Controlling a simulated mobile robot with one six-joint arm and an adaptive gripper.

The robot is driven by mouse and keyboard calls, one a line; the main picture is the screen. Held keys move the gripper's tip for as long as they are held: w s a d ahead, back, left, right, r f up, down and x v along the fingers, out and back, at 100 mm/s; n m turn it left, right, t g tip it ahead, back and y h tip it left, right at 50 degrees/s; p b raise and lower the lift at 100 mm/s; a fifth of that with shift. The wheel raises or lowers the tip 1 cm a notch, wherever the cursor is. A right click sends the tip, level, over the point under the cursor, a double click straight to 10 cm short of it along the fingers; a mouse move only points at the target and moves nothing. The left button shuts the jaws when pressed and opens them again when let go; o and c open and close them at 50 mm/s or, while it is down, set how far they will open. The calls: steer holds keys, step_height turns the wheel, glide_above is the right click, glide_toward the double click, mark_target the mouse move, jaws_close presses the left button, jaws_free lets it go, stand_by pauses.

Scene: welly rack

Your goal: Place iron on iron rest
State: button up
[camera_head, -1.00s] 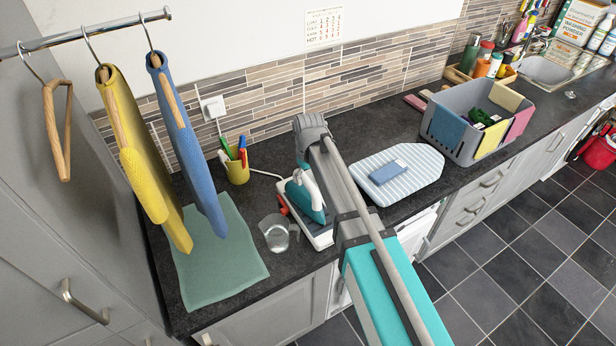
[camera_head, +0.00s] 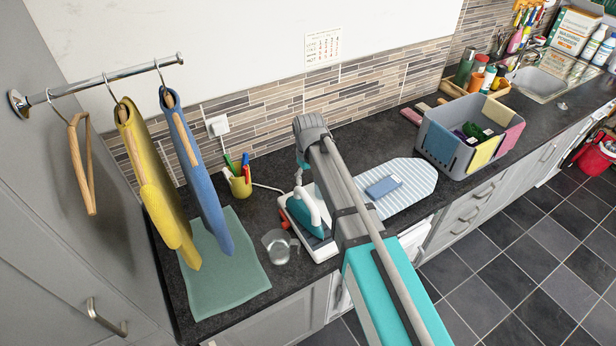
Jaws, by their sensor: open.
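The teal iron (camera_head: 303,216) with a white handle sits on the white iron rest (camera_head: 322,253), left of my arm. It appears to lie tilted on the rest's sloped top, with its handle up. Red parts show at the rest's left side. My arm crosses in front of the rest's right side and hides part of it.
A clear jug (camera_head: 279,246) stands close left of the rest, beside a green cloth (camera_head: 225,275). A yellow pen cup (camera_head: 240,187) stands behind. A striped ironing pad (camera_head: 408,185) with a blue cloth (camera_head: 384,186) and a grey basket (camera_head: 437,148) are right.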

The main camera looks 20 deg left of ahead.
steer(key=shift+r+p, duration=0.7)
steer(key=shift+r, duration=0.25)
steer(key=shift+d, duration=0.1)
steer(key=s+d+m, duration=0.3)
steer(key=d+m, duration=0.2)
steer(key=d, duration=1.6)
steer(key=s+d+m, duration=0.4)
steer(key=d+m, duration=0.1)
steer(key=d, duration=1.6)
steer(key=shift+s, duration=0.2)
steer(key=shift+d, duration=0.1)
